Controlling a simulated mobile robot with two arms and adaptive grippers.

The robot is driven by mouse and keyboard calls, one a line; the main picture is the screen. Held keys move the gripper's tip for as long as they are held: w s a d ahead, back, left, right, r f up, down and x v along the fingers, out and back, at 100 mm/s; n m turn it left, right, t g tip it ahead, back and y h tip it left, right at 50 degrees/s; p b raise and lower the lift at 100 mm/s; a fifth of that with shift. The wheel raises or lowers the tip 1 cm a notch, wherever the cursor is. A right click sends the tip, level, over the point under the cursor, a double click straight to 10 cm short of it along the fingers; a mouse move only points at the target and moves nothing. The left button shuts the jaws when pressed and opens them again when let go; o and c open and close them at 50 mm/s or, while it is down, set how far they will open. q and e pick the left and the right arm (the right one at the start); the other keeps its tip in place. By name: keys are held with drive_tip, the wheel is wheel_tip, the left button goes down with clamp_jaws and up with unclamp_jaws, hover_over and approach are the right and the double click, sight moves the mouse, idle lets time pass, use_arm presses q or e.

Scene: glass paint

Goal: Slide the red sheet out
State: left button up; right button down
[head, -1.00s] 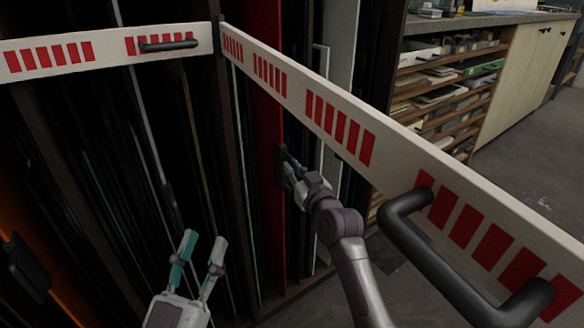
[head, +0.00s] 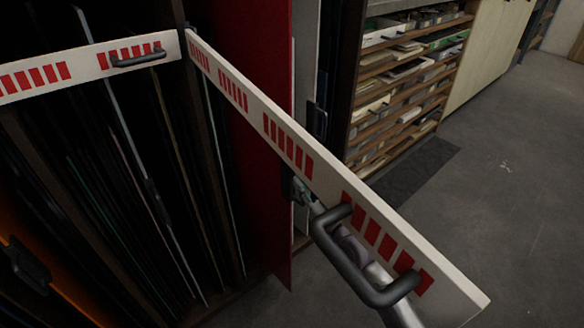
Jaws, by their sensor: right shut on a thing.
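The red sheet (head: 262,190) stands upright in the rack and reaches out from its front, past the rack posts. The white bar with red stripes (head: 236,92) crosses in front of it and hides a band of it. My right gripper (head: 297,189) is shut at the sheet's near edge, on a dark handle-like part just below the bar. The bar and its black handle (head: 352,262) cover part of my right wrist and arm. My left gripper is out of view.
A second striped bar (head: 88,66) spans the rack at left. Dark sheets and an orange sheet with a black handle (head: 28,265) stand in the rack. Shelves with boxes (head: 405,85) and a pale cabinet (head: 488,50) are at back right. The floor (head: 500,200) at right is clear.

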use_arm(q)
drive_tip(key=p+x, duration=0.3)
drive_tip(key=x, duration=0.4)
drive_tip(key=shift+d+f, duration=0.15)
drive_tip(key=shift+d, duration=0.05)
use_arm(e)
drive_tip(key=d+v, duration=0.1)
drive_tip(key=v, duration=0.7)
drive_tip(key=shift+d, duration=0.4)
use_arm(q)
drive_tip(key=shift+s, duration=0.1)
use_arm(e)
drive_tip(key=c, duration=1.2)
unclamp_jaws()
drive_tip(key=shift+w, duration=0.1)
drive_tip(key=v, duration=1.2)
